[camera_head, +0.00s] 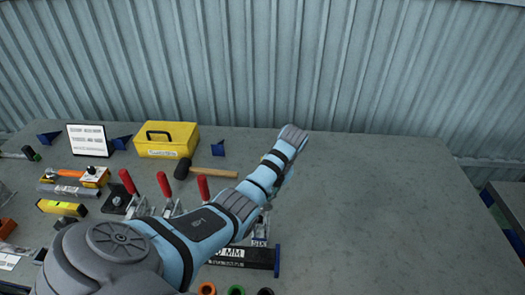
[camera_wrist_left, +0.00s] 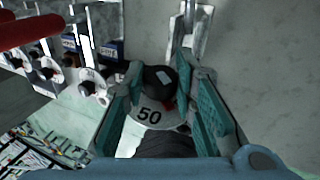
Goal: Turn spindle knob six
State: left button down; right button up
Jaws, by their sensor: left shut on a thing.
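In the left wrist view, the teal fingers of my left gripper (camera_wrist_left: 163,86) stand on both sides of a round black knob (camera_wrist_left: 158,78) and are shut on it. A pale dial plate marked "50" (camera_wrist_left: 149,115) lies beside the knob, between the fingers. I cannot read a number six on this knob. In the head view, my left arm reaches across the bench and hides this knob and the gripper's fingers. My right gripper is not in view.
Red-handled toggle clamps (camera_head: 165,185) stand on the bench just left of my arm. The bench's right side (camera_head: 380,200) is clear. A corrugated wall stands behind.

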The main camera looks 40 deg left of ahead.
pick_arm(q)
jog(key=shift+s+a+m+t+h, duration=0.1)
jog(key=shift+a+m+t+h, duration=0.05)
jog(key=shift+t+h, duration=0.4)
jog(key=shift+s+a+m+t+h, duration=0.1)
jog(key=shift+m+t+h, duration=0.05)
jog(key=shift+t+h, duration=0.4)
jog(key=shift+a+m+t+h, duration=0.15)
jog(key=shift+m+t+h, duration=0.15)
jog(key=shift+t+h, duration=0.6)
jog(key=shift+s+f+t+h+b, duration=0.1)
jog(key=shift+t+h+b, duration=0.4)
jog(key=shift+h, duration=0.6)
jog(key=shift+m+t+h+b, duration=0.3)
jog(key=shift+h+b, duration=0.25)
jog(key=shift+h, duration=0.05)
jog(key=c, duration=1.3)
grip_release()
